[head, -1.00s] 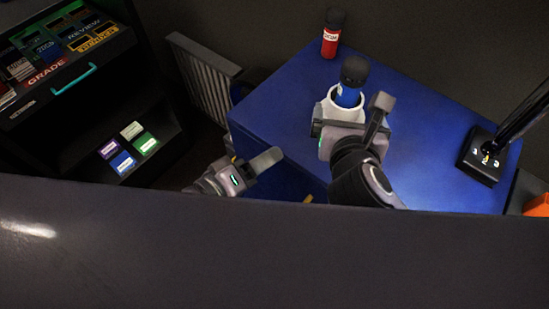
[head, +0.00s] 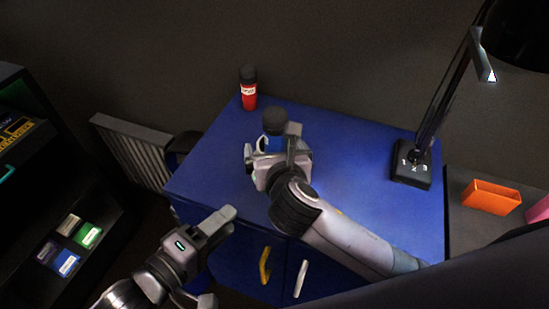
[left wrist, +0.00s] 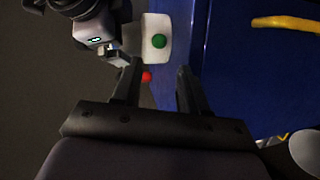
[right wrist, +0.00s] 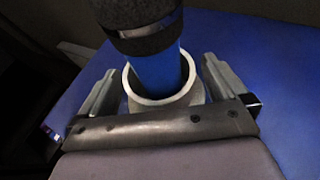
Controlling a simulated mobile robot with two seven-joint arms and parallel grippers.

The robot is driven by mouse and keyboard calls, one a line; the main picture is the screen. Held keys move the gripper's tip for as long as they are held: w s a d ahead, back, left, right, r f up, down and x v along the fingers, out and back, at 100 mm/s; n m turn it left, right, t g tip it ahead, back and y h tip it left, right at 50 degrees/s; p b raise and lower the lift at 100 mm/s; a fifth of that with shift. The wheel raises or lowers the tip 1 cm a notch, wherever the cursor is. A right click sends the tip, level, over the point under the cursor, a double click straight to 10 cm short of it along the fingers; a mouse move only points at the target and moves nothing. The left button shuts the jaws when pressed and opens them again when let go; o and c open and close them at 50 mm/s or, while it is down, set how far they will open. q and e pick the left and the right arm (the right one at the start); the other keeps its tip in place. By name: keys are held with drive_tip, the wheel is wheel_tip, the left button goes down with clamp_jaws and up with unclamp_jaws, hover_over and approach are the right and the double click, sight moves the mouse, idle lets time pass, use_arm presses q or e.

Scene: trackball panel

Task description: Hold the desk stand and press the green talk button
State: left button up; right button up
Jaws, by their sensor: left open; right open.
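The desk stand is a white cup-like holder (right wrist: 135,87) with a blue microphone (right wrist: 158,72) with a black foam head upright in it. The microphone's black head (head: 275,119) also shows on the blue desk in the head view. My right gripper (head: 271,148) is open, its fingers on either side of the holder, with gaps in the right wrist view. In the left wrist view, a white block (left wrist: 155,22) carries the round green button (left wrist: 160,41). My left gripper (left wrist: 159,82) is open and empty, in front of the desk and apart from the button.
The blue desk (head: 345,150) has clear room right of the stand. A red bottle (head: 249,95) stands at its back left and a black lamp base (head: 411,165) at its right. Yellow (head: 265,265) and white (head: 301,278) handles are on the front. A dark rack stands at left.

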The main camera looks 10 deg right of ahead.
drive_tip(key=shift+w+f, duration=0.2)
drive_tip(key=shift+w, duration=0.3)
